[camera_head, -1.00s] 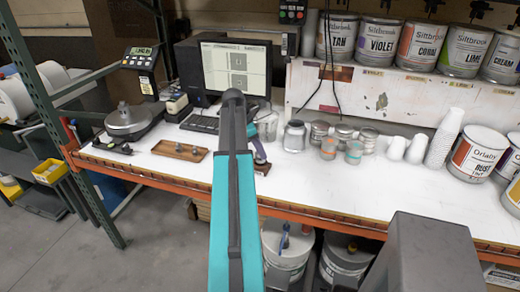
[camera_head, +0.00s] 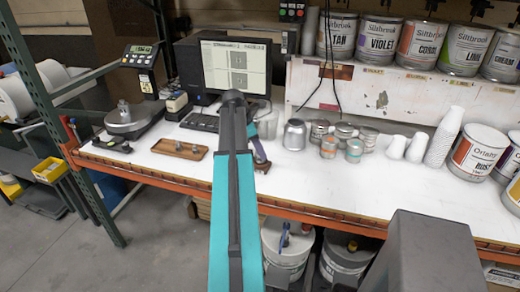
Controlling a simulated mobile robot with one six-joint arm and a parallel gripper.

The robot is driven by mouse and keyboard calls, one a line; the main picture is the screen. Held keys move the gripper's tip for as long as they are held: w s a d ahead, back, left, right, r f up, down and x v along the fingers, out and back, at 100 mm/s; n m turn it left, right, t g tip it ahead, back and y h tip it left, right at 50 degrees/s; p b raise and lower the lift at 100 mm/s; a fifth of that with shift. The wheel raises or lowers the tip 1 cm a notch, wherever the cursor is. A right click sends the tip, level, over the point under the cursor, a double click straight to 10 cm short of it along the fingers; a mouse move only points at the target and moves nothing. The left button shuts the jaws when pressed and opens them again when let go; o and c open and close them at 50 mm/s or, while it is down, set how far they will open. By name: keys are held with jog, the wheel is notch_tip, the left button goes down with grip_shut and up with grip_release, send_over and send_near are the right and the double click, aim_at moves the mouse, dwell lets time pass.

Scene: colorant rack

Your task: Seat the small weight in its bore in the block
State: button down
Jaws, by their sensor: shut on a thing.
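A brown wooden block (camera_head: 166,150) lies on the white bench left of my arm. Two small grey weights stand on it, a left one (camera_head: 178,146) and a right one (camera_head: 194,149). They are too small for me to tell how they sit or to see any bore. A grey metal piece (camera_head: 123,112) stands on the round pan of the scale (camera_head: 135,127). My teal and dark arm reaches up the middle of the picture.
A keyboard (camera_head: 200,122) and monitor (camera_head: 236,66) stand behind the block. A grey jar (camera_head: 294,135) and several small tins stand right of my arm. White cups (camera_head: 443,138) and paint cans (camera_head: 476,152) are further right. The bench front on the right is clear.

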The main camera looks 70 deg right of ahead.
jog(key=shift+f, duration=0.95)
dwell(0.5)
jog(key=c, duration=1.2)
grip_release()
jog(key=shift+b, duration=0.3)
jog(key=shift+b+v, duration=1.65)
jog(key=shift+v, duration=5.2)
jog(key=shift+s, duration=0.1)
